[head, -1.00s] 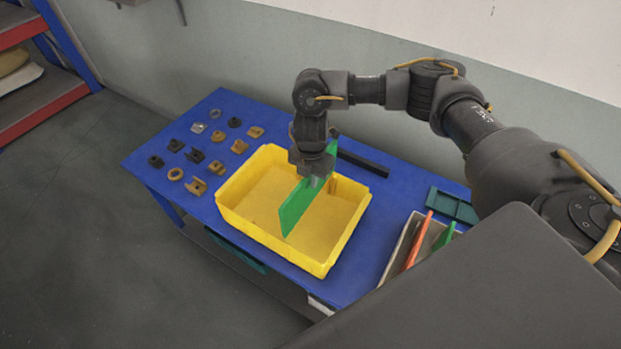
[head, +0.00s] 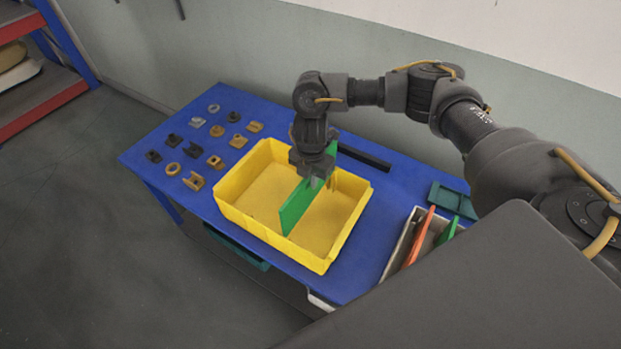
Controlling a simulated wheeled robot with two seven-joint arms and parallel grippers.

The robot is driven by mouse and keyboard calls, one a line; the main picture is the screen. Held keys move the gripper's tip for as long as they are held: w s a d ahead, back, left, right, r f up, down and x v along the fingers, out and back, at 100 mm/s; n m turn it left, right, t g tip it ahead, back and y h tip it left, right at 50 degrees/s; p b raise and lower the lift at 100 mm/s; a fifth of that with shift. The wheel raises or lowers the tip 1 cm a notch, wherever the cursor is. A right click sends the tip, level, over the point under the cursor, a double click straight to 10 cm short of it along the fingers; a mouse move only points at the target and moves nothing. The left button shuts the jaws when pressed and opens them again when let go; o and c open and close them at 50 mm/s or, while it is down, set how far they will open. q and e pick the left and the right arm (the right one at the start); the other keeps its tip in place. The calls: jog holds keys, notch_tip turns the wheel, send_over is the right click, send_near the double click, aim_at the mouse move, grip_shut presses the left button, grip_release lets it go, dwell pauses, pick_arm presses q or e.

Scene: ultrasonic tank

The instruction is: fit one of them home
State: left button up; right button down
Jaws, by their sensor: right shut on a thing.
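A yellow bin (head: 262,239) stands on the blue table, open at the top. My right gripper (head: 317,182) is over the bin and shut on a green divider plate (head: 295,208). The plate is upright and runs across the bin from the near wall toward the far wall. Its lower part is inside the bin; its near end is close to the near wall. The gripper hides part of its far end, and I cannot tell whether it sits in slots or touches the floor. My left gripper is not in view.
A light grey bin (head: 393,260) at the right holds an orange plate (head: 418,239) and another green plate (head: 446,233). A dark green tray (head: 453,201) lies behind it. A black bar (head: 364,159) lies behind the yellow bin. Several small brown, black and grey parts (head: 194,180) lie at the left.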

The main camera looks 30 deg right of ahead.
aim_at(311, 201)
jog(key=shift+f+b, duration=3.5)
jog(key=shift+f, duration=1.8)
jog(key=c, duration=1.5)
grip_release()
jog(key=shift+o, duration=0.2)
notch_tip(311, 201, up, 11)
jog(key=shift+f, duration=0.1)
